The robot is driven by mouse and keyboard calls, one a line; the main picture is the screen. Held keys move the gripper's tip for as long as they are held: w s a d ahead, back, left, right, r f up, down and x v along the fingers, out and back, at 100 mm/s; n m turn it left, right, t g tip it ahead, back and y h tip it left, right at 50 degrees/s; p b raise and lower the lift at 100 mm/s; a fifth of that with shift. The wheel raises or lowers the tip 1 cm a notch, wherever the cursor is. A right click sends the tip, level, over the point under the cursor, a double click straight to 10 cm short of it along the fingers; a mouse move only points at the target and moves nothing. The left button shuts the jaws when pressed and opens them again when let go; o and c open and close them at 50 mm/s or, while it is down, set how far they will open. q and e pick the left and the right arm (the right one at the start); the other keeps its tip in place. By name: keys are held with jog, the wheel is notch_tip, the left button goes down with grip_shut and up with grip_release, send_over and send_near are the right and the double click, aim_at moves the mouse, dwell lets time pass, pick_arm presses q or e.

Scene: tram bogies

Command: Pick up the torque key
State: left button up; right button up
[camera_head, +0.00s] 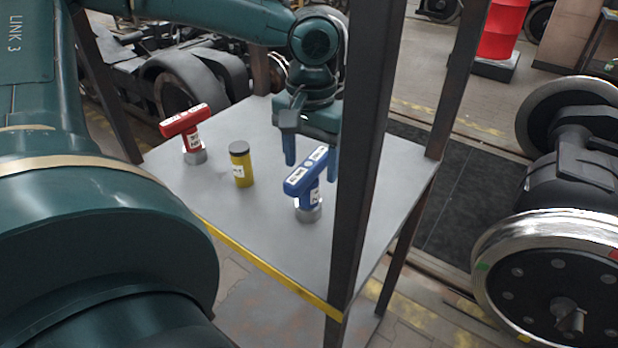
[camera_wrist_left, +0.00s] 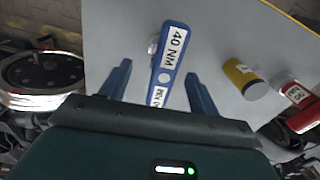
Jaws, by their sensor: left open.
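A blue T-shaped torque key (camera_head: 308,181) stands upright on the grey table, its crossbar on top and a metal socket at its foot. Its label reads 40 NM in the left wrist view (camera_wrist_left: 170,62). A red T-shaped key (camera_head: 187,127) of like form stands at the table's far left; part of it shows in the wrist view (camera_wrist_left: 302,108). My left gripper (camera_head: 311,170) is open, its blue fingers pointing down just behind the blue key in the head view. In the wrist view the blue key lies between the two fingers (camera_wrist_left: 158,80), with gaps on both sides.
A yellow cylinder with a dark cap (camera_head: 242,165) stands between the two keys. The table (camera_head: 265,235) has dark upright posts; one front post (camera_head: 357,150) rises close to the blue key and partly hides a finger. A wheelset (camera_head: 550,235) stands at the right.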

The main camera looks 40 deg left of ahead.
aim_at(309, 182)
pick_arm(q)
jog(key=shift+a+f, duration=0.15)
jog(key=shift+f, duration=1.25)
jog(key=shift+a+f, duration=0.1)
jog(key=shift+f, duration=1.25)
jog(key=shift+c, duration=0.2)
jog(key=shift+r, duration=0.1)
grip_shut()
